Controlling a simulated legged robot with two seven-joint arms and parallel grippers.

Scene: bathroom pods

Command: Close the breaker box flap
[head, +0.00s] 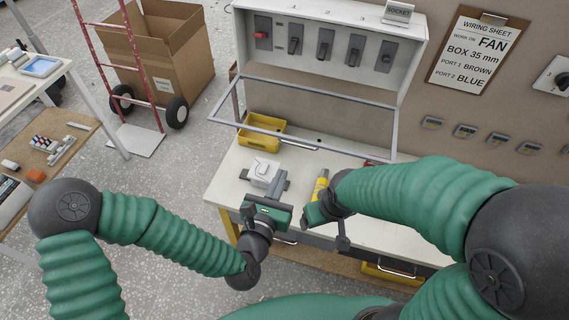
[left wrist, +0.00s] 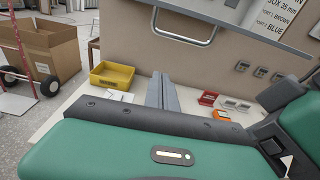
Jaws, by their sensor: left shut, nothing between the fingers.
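The breaker box (head: 325,25) is a pale cabinet on the back wall with a row of dark switches and one red switch. Its flap (head: 300,142) is a grey-rimmed see-through panel, standing open and jutting out over the bench.
A yellow bin (head: 262,133) and a white socket-like box (head: 264,172) stand on the bench. A yellow tool (head: 320,188) lies by my right gripper. A clipboard (head: 477,50) hangs on the wall. A hand truck (head: 125,75) and cardboard box (head: 170,50) stand left.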

